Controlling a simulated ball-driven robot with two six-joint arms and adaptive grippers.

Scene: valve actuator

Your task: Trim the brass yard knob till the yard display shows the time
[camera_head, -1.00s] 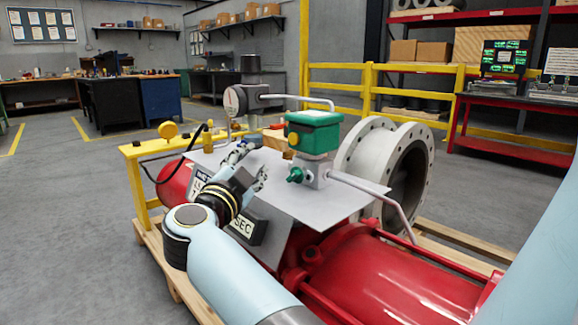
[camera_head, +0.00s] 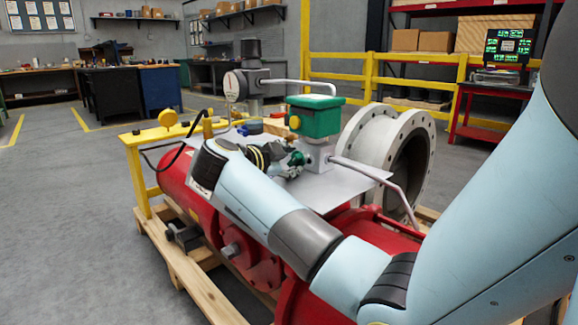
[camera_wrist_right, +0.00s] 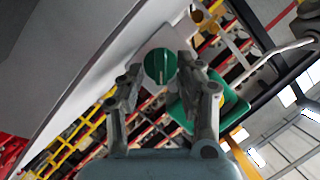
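My right gripper (camera_head: 279,164) is beside the green knob (camera_head: 297,159) on the metal block under the green box (camera_head: 315,118). In the right wrist view, my open right fingers (camera_wrist_right: 157,78) frame the green knob (camera_wrist_right: 160,66), which has a pale pointer line. I cannot tell whether they touch it. A brass-coloured fitting (camera_head: 207,128) stands at the yellow frame; I cannot tell whether it is the brass yard knob. The dark lettered displays on the actuator's front are hidden behind my right arm. My left gripper is out of view.
The grey plate (camera_head: 335,190) lies over the red actuator (camera_head: 178,180), on a wooden pallet (camera_head: 205,295). A bent pipe (camera_head: 395,185) and a large flange (camera_head: 415,145) are to the right. A yellow frame (camera_head: 135,175) stands at left. A green-lit screen (camera_head: 507,48) is behind.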

